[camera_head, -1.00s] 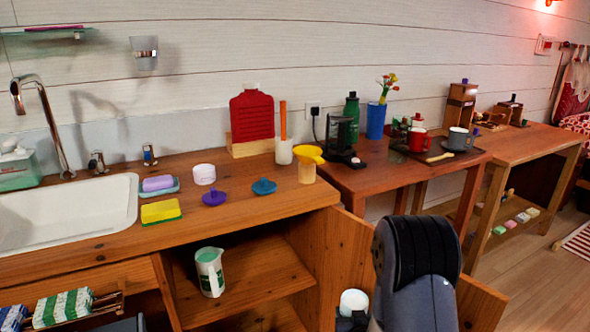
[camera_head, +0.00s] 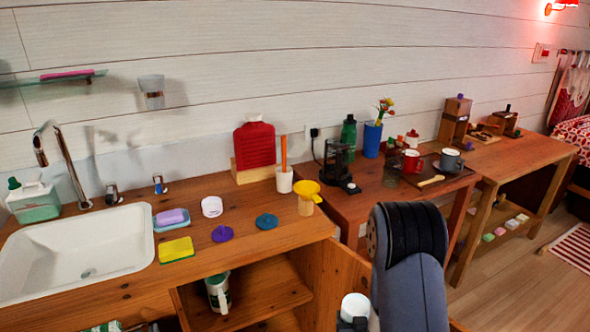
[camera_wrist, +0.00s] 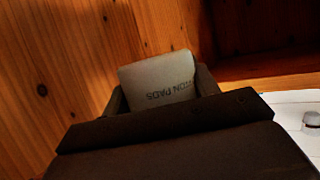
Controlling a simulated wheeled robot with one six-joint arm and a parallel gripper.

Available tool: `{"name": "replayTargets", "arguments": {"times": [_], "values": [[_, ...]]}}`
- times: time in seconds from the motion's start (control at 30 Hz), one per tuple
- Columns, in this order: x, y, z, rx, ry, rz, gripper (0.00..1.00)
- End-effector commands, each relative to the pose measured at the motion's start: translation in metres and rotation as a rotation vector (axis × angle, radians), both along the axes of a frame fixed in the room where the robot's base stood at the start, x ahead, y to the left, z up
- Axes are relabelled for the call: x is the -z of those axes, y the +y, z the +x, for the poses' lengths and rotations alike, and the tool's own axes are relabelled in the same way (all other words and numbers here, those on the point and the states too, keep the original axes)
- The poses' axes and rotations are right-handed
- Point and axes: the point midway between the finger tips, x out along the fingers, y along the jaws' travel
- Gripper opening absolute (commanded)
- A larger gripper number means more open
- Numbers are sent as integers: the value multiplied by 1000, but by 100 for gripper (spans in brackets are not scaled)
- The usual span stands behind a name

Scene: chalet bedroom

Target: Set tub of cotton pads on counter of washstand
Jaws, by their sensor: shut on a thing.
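The tub of cotton pads (camera_wrist: 158,82) is pale, with dark "…TON PADS" lettering upside down in the wrist view. My gripper (camera_wrist: 160,98) is shut on it, one finger at each side. In the head view the white top of the tub (camera_head: 355,305) shows low in front of the washstand, beside the open cabinet door and below counter height. My gripper (camera_head: 352,323) is partly hidden there by the frame edge and my arm. The wooden counter of the washstand (camera_head: 130,290) is up and to the left.
On the counter are a sink (camera_head: 88,250), soap dish (camera_head: 171,220), yellow sponge (camera_head: 176,250), white round container (camera_head: 212,206), purple stopper (camera_head: 222,233), teal stopper (camera_head: 267,221) and yellow funnel (camera_head: 306,195). The front right counter is clear. The open cabinet holds a jug (camera_head: 218,292).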

Motion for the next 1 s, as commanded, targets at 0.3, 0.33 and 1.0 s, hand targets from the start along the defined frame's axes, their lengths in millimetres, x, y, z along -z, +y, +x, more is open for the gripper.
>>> {"name": "replayTargets", "arguments": {"times": [0.3, 0.33, 1.0], "values": [[-59, 0, -18, 0, 2, 0, 29], [-62, 0, -19, 0, 1, 0, 29], [-76, 0, -24, 0, 0, 0, 29]]}}
